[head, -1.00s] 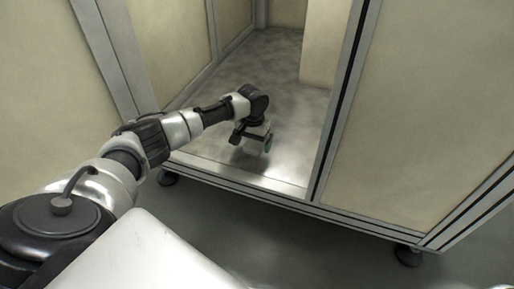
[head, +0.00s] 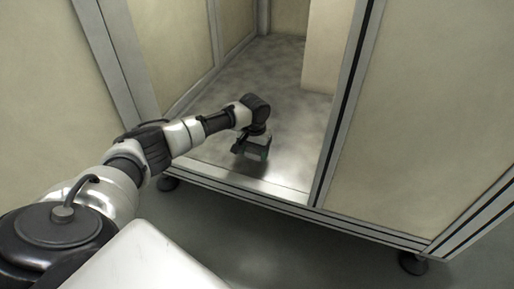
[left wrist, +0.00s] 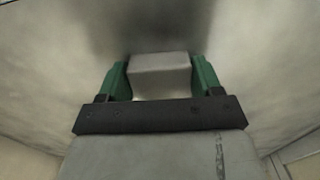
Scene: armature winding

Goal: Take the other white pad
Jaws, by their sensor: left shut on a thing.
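My left gripper (head: 252,154) reaches through the opening of the enclosure, low over its grey floor. In the left wrist view its two green fingers (left wrist: 161,80) stand on either side of a pale, block-shaped white pad (left wrist: 160,63) and are shut on it. The pad's near face shows between the fingers, and part of it is hidden. In the head view the pad cannot be made out behind the gripper. My right gripper is in neither view.
The enclosure's grey floor (head: 290,75) is bare around the gripper. A metal post (head: 345,110) and a beige panel (head: 435,120) bound the opening on the right. A pale upright block (head: 321,50) stands farther back inside. A low metal sill (head: 240,186) runs along the front.

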